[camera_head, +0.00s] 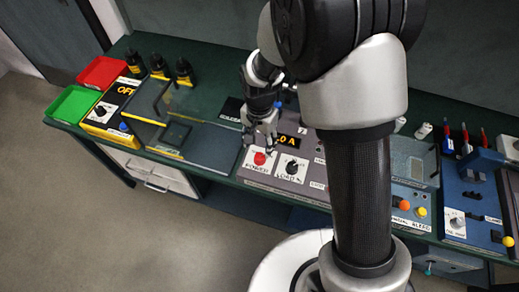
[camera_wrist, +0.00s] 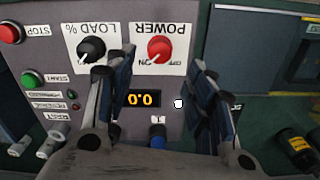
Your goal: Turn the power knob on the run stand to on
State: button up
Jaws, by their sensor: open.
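The run stand (camera_head: 245,176) is a grey panel at the middle of the bench. Its red power knob (camera_head: 260,158) sits on a white label at the left of the panel; in the wrist view the knob (camera_wrist: 160,49) is at top centre, with OFF and ON marks beside it. I cannot tell clearly which mark it points to. My gripper (camera_head: 260,138) points down over the panel, near the knob. In the wrist view my open fingers (camera_wrist: 162,72) stand left and right of the panel's lit display (camera_wrist: 143,98), with nothing between them. The knob lies just beyond the fingertips, apart from them.
A black load knob (camera_wrist: 92,50) is beside the power knob. A red stop button (camera_wrist: 11,32) and green start button (camera_wrist: 32,78) are further left. A glass-topped station (camera_head: 190,138) and red tray (camera_head: 101,72) stand left on the bench. Blue equipment (camera_head: 470,200) is right.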

jog(key=shift+r, duration=2.25)
jog(key=s+d+r+n+t, duration=0.1)
jog(key=s+d+r+n, duration=0.2)
jog(key=r, duration=0.6)
jog(key=s+d+r+n+t, duration=0.1)
jog(key=s+d+r, duration=0.3)
jog(key=s, duration=0.4)
jog(key=s+d+r+n+t, duration=0.2)
jog(key=s+d+r, duration=0.3)
jog(key=s+r, duration=0.2)
jog(key=shift+s+d+t, duration=0.25)
jog(key=shift+s+t, duration=0.05)
jog(key=shift+s, duration=0.65)
